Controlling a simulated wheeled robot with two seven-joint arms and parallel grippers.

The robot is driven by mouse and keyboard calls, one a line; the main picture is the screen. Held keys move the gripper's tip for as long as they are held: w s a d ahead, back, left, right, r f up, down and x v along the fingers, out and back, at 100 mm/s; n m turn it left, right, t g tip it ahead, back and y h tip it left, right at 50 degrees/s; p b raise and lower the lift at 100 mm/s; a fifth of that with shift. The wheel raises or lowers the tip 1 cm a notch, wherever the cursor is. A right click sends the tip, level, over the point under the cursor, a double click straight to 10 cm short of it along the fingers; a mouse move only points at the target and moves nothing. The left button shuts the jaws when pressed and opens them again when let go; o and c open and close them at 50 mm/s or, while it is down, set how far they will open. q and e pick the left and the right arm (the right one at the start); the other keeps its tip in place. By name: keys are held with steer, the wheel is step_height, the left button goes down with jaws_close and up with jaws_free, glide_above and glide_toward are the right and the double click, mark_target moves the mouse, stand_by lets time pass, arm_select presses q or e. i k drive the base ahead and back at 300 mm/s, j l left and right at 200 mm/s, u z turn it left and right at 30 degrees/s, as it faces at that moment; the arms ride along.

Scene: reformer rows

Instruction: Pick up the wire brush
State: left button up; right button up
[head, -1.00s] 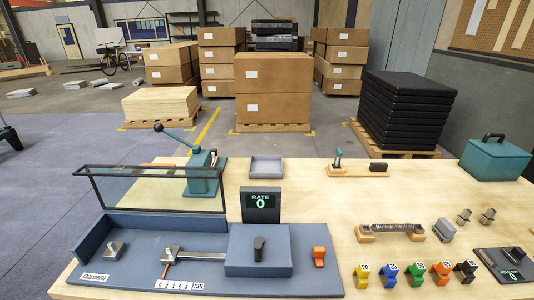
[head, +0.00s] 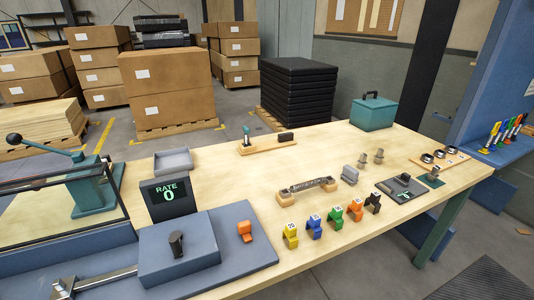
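I cannot single out a wire brush with certainty. Several tools with coloured handles (head: 506,131) lean on a blue stand at the far right, too small to identify. A wooden cradle (head: 287,199) at mid-table holds a grey, coil-like piece (head: 307,186). Neither of my grippers shows in the head view.
A blue-grey machine with a rate display (head: 166,198) fills the left of the table. Coloured numbered clips (head: 335,216) line the front. A teal box (head: 373,113) stands at the back right. A dark gauge plate (head: 402,190) lies right. Bare wood lies between.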

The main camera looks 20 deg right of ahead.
mark_target(349, 175)
steer(key=z, duration=1.45)
